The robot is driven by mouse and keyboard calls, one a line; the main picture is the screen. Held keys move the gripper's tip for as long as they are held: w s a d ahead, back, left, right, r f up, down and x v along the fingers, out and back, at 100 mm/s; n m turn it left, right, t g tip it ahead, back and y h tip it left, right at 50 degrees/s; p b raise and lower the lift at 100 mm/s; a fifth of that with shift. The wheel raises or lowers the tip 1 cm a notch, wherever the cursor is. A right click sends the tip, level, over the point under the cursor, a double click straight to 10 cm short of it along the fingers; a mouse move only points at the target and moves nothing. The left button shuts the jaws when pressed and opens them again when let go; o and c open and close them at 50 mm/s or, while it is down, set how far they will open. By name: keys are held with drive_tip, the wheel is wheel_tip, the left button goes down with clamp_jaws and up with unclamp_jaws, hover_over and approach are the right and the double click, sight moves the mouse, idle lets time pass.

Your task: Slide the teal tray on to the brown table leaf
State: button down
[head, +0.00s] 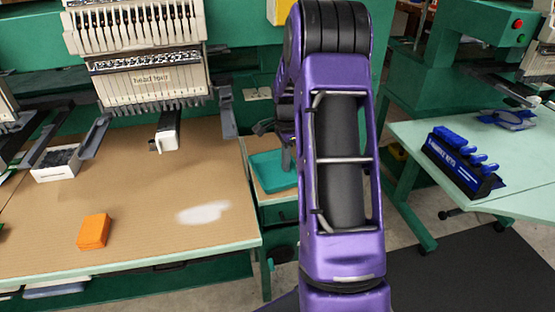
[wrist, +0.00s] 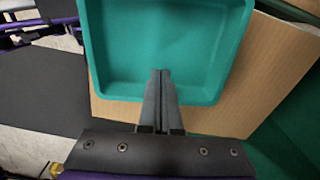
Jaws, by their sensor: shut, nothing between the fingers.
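The teal tray (head: 270,170) is partly hidden behind my arm in the head view. In the wrist view the tray (wrist: 125,92) fills the upper middle, and its inside looks empty. It lies on a brown board surface (wrist: 262,75), which also shows in the head view as the small leaf (head: 262,193) beside the large table. My gripper (wrist: 161,72) is shut and empty, with its fingertips appearing over the tray's near wall and floor. I cannot tell whether they touch it. In the head view my gripper (head: 285,150) is partly hidden by my arm.
The large brown table (head: 140,220) at left holds an orange block (head: 94,231), a white tray (head: 58,165) and a white patch (head: 203,212). An embroidery machine (head: 140,80) stands behind. A pale green table (head: 505,195) at right holds a blue rack (head: 462,165).

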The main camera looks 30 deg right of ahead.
drive_tip(key=shift+s+d, duration=0.1)
drive_tip(key=shift+d, duration=0.4)
drive_tip(key=d, duration=0.3)
drive_tip(key=d+p, duration=0.1)
drive_tip(key=shift+s+d, duration=0.15)
drive_tip(key=shift+s, duration=0.1)
drive_tip(key=shift+a, duration=0.2)
